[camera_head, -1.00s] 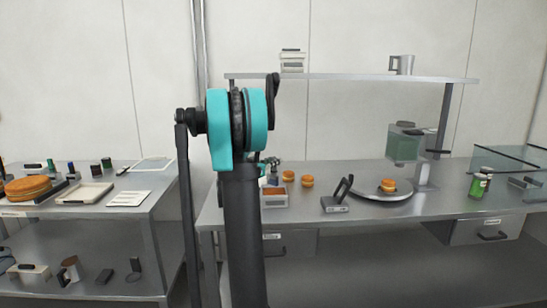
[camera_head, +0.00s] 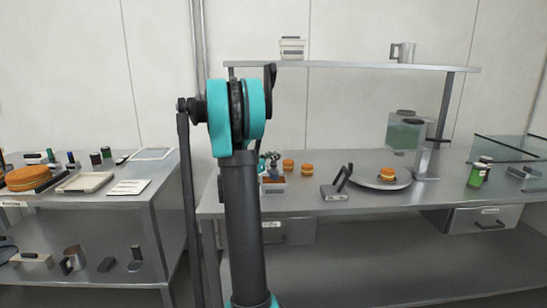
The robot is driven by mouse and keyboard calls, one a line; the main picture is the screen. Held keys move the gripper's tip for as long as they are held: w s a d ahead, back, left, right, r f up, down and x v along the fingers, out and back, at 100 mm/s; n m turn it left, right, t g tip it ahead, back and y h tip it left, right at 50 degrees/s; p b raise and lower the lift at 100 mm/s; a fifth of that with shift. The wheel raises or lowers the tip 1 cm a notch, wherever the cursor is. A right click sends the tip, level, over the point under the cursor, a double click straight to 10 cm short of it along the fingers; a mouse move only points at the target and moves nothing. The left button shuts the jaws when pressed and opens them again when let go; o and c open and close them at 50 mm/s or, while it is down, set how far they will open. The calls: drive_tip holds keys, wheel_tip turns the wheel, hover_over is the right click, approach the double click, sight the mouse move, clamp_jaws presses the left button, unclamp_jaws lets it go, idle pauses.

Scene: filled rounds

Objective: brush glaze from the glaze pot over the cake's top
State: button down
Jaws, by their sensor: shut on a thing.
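A small filled round cake (camera_head: 387,174) with an orange-brown top sits on a round grey plate (camera_head: 364,182) on the right-hand bench. Two similar rounds, a left one (camera_head: 288,165) and a right one (camera_head: 307,169), sit on the bench left of it. My gripper (camera_head: 269,161) shows small beside my dark arm column, above an open pale box (camera_head: 274,187) with orange-brown contents. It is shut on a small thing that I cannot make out. My arm hides part of it. I cannot tell which vessel is the glaze pot.
A dark angled stand (camera_head: 337,188) is left of the plate. A greenish clear tank (camera_head: 404,134) on a grey post stands behind it. Green jars (camera_head: 477,174) are at the right. A left bench holds a large round cake (camera_head: 28,178) and a tray (camera_head: 85,182).

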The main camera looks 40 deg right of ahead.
drive_tip(key=shift+f, duration=0.55)
idle(1.4)
drive_tip(key=shift+r, duration=3.5)
